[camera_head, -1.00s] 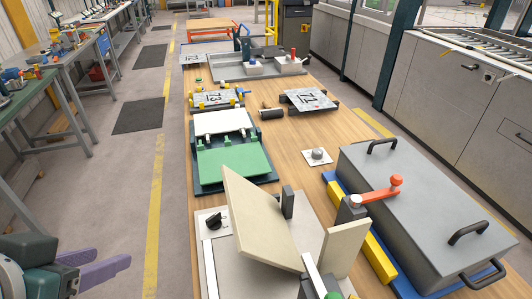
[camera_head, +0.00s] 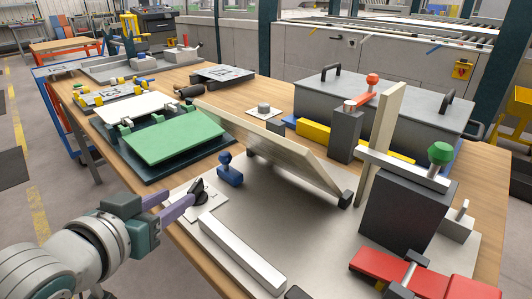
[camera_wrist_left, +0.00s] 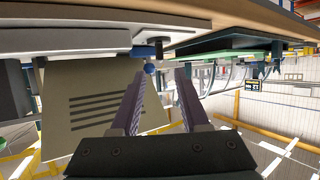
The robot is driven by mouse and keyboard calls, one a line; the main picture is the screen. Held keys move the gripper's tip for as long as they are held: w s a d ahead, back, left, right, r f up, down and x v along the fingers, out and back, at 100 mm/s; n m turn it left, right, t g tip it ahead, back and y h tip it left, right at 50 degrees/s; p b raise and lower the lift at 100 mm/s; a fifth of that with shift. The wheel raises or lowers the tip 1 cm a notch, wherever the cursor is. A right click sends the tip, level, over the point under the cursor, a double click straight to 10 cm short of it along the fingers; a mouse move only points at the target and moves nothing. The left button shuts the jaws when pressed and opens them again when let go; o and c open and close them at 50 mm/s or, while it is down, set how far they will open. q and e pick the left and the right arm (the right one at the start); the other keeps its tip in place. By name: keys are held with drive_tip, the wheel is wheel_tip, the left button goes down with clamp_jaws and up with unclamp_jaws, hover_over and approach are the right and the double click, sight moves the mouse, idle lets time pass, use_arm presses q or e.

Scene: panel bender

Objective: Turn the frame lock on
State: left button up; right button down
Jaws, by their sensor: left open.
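A black rotary knob (camera_head: 200,194) stands on a white square plate (camera_head: 215,212) at the bench's near left edge in the head view. It is the likely frame lock, though no label is readable. My left gripper (camera_head: 176,200) has purple fingers and is open. Its fingertips are beside the knob; whether they touch it I cannot tell. My right gripper is out of view.
A blue toggle clamp (camera_head: 230,171) and a white bar (camera_head: 241,254) stand near the knob. A tilted beige panel (camera_head: 275,150) rises behind. A green panel (camera_head: 172,137) lies farther left, and a red-handled clamp (camera_head: 425,278) is at front right.

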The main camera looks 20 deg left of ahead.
sight(193, 187)
use_arm(q)
drive_tip(key=b+x, duration=0.2)
drive_tip(key=x, duration=0.4)
drive_tip(key=shift+w+f, duration=0.1)
drive_tip(key=shift+w, duration=0.05)
drive_tip(key=shift+w+a+f, duration=0.15)
drive_tip(key=shift+w+f, duration=0.05)
drive_tip(key=shift+w, duration=0.5)
drive_tip(key=shift+c, duration=0.2)
clamp_jaws()
